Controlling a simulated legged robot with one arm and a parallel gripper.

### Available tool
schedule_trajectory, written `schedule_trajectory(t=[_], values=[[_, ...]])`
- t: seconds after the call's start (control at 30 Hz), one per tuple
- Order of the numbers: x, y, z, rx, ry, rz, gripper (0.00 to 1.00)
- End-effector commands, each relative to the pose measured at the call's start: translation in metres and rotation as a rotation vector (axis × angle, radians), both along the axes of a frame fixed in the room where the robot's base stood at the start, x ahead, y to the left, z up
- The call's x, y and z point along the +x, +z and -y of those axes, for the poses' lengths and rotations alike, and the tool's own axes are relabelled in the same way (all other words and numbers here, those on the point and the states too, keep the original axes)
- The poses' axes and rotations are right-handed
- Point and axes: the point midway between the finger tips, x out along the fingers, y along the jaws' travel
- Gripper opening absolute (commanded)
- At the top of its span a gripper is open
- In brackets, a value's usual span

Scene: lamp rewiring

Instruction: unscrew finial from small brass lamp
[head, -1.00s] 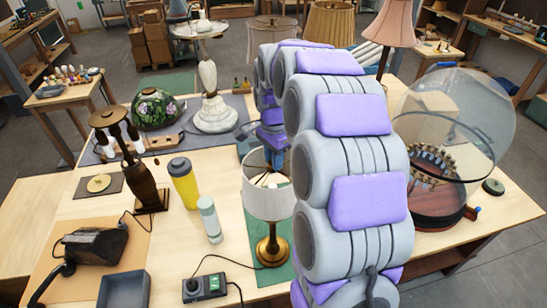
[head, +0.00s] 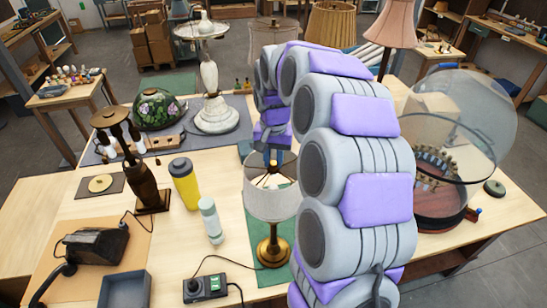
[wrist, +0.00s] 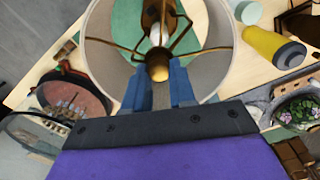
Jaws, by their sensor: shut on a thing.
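The small brass lamp (head: 272,250) stands upright on a green mat, with a pale drum shade (head: 271,200) open at the top. In the wrist view I look down into the shade (wrist: 105,55), with the brass harp and a bulb (wrist: 158,32) inside. The round brass finial (wrist: 158,66) sits at the top centre of the lamp. My gripper (wrist: 158,78) is over the shade, its two blue fingers shut on the finial. In the head view my gripper (head: 272,158) is above the lamp, and the finial is too small to make out.
A yellow bottle (head: 185,186) and a pale bottle (head: 210,222) stand left of the lamp. A control box (head: 204,288) lies in front. A large glass dome (head: 468,115) stands to the right. My arm hides part of the table.

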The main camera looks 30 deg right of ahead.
Motion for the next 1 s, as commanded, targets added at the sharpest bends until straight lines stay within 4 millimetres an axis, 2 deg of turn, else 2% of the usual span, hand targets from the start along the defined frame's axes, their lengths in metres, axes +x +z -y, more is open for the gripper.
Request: schedule_trajectory(t=[0.3, 0.4, 0.83, 1.0], values=[[0.0012, 0.0022, -0.0031, 0.002, 0.444, 0.001, 0.00], [0.0012, 0.0020, -0.0035, 0.003, 0.544, 0.000, 0.00], [0.0012, 0.0012, -0.0032, 0.001, 0.620, 0.001, 0.00], [0.0009, 0.0033, -0.0050, 0.004, 0.826, 0.000, 0.00]])
